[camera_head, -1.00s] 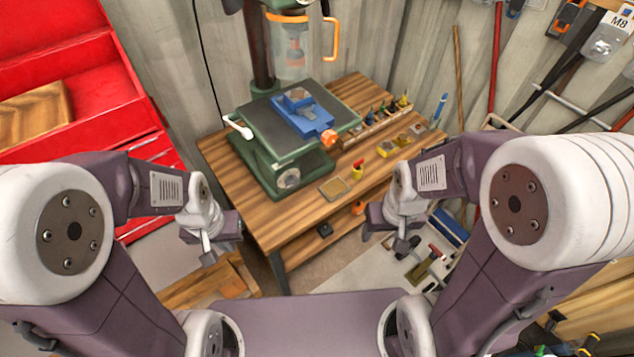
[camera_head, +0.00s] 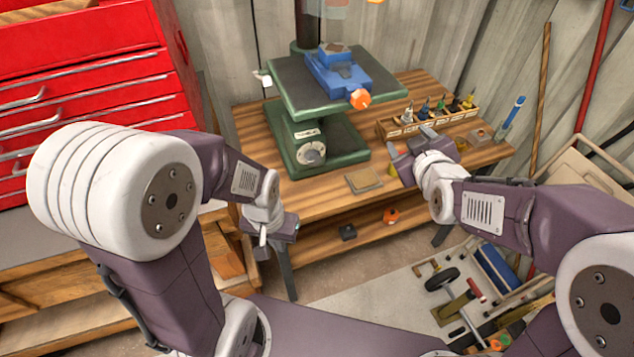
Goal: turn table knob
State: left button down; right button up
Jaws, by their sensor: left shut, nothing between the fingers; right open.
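A green drill press stands on the wooden workbench. Its flat green table (camera_head: 290,93) carries a blue vise (camera_head: 338,72) with an orange knob (camera_head: 360,99). A white-tipped handle (camera_head: 262,79) sticks out at the table's left side. A round grey dial (camera_head: 311,155) is on the front of the green base below. My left gripper (camera_head: 265,238) is shut and empty, low in front of the bench's left part, apart from the press. My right gripper (camera_head: 396,160) is open and empty over the bench, right of the base and dial, touching no knob.
A flat tan block (camera_head: 363,180) lies on the bench left of my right gripper. A wooden rack (camera_head: 396,128) with several small bottles stands behind it. A red tool cabinet (camera_head: 85,80) is at the left. Bench top (camera_head: 300,205) is clear in front of the base.

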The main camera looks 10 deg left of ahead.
jog(key=a+f+n+t+y+b, duration=0.2)
jog(key=a+f+n+y+b, duration=0.15)
jog(key=a+f+b, duration=0.85)
jog(key=n+y+b, duration=0.2)
jog(key=y+b, duration=0.1)
jog(key=b, duration=0.7)
send_near(315, 161)
jog(key=b+x, duration=0.1)
jog(key=x, duration=0.8)
jog(key=shift+w+a+r+b, duration=0.1)
jog(key=shift+w+b, duration=0.1)
jog(key=shift+b, duration=0.2)
grip_shut()
pick_arm(q)
notch_tip(315, 161, down, 28)
jog(key=shift+a, duration=0.1)
pick_arm(e)
jog(key=shift+m, duration=0.35)
